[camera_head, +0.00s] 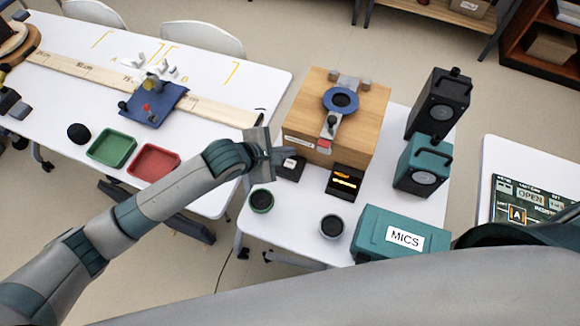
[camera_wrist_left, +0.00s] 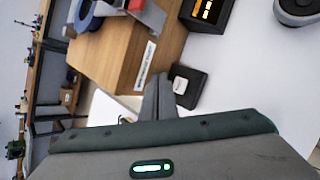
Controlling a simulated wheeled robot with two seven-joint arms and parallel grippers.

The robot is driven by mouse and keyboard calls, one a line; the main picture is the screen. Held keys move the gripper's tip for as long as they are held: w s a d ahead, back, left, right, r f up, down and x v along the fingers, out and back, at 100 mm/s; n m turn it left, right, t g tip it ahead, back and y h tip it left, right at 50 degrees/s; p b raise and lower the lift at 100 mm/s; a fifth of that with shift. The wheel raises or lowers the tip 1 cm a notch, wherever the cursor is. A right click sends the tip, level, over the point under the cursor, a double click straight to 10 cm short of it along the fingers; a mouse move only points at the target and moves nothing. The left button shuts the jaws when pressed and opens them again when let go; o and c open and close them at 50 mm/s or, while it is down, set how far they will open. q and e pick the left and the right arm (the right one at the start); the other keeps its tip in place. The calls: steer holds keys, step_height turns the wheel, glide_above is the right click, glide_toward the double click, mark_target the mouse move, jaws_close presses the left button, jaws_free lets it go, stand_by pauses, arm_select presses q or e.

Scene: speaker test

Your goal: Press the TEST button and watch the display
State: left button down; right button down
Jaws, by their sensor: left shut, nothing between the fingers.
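The TEST button is a white cap on a small black box (camera_head: 291,170) on the right-hand white table. In the left wrist view the button (camera_wrist_left: 180,85) shows on its box, just right of my fingertips. The display (camera_head: 344,182) is a black box with lit orange characters, too small to read; it shows partly at the top of the left wrist view (camera_wrist_left: 207,9). My left gripper (camera_head: 274,156) is shut and empty, beside the button box; I cannot tell whether it touches. In the left wrist view its fingers (camera_wrist_left: 158,92) are together. My right gripper is out of view.
A wooden box (camera_head: 350,105) with a blue ring stands behind the button and display. Two speakers (camera_head: 438,103) (camera_head: 421,165) stand to the right. A teal MICS case (camera_head: 385,238) and two round cups (camera_head: 261,200) (camera_head: 332,227) are in front. Bare tabletop lies between them.

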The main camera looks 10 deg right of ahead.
mark_target(287, 166)
arm_select(q)
step_height(287, 166, down, 2)
steer(key=shift+f, duration=0.55)
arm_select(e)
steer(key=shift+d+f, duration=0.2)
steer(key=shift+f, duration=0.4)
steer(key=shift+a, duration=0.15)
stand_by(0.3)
arm_select(q)
steer(key=shift+f, duration=0.25)
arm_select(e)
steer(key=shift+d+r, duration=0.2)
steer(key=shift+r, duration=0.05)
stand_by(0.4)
arm_select(q)
steer(key=shift+f, duration=0.15)
